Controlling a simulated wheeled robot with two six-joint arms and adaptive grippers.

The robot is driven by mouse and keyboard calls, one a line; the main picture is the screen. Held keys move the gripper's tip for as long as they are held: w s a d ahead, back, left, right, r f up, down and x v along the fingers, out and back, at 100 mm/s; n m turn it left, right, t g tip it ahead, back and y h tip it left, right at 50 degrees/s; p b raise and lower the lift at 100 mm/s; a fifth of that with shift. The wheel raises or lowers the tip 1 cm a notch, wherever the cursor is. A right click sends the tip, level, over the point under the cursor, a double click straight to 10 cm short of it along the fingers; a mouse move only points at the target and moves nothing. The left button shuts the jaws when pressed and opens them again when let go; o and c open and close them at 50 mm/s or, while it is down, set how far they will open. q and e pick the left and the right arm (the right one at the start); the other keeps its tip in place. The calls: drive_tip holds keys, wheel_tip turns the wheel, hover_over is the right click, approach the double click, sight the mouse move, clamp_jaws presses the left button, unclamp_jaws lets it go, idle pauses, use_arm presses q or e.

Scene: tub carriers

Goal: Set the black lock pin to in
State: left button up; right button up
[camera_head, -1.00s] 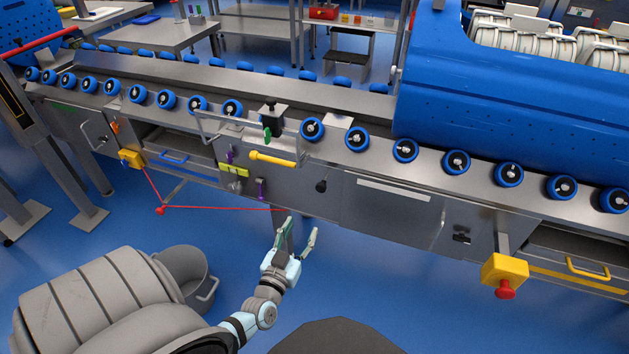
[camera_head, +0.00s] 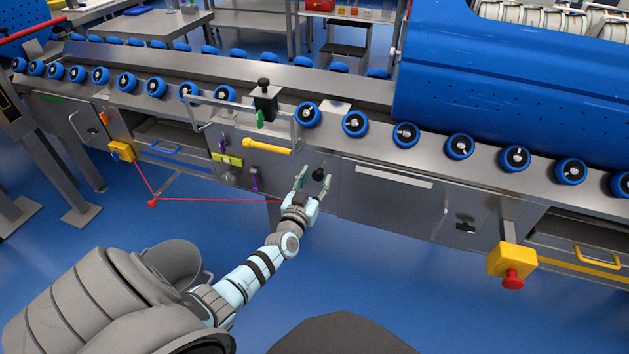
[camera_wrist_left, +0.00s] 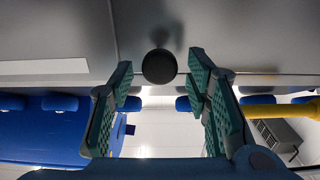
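The black lock pin (camera_head: 318,174) shows as a round black knob on the grey front panel of the conveyor, below and right of a yellow handle (camera_head: 267,146). In the left wrist view the black lock pin (camera_wrist_left: 159,66) is a dark ball just beyond and between the fingertips. My left gripper (camera_head: 311,182) is open in front of it, with one finger on each side. It also shows in the left wrist view (camera_wrist_left: 160,82), its green pads apart and nothing between them. The pin's shaft is hidden behind the knob. My right gripper is not in view.
Purple levers (camera_head: 254,178) and a yellow-green block (camera_head: 227,160) are on the panel to the left. A red cord (camera_head: 220,200) runs below them. A yellow box with a red button (camera_head: 512,262) hangs at the right.

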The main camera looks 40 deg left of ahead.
use_arm(q)
clamp_jaws()
drive_tip(key=shift+b+x, duration=0.55)
drive_tip(key=shift+x, duration=0.6)
drive_tip(key=shift+w, duration=0.1)
drive_tip(key=shift+o, duration=1.3)
unclamp_jaws()
drive_tip(key=v, duration=1.2)
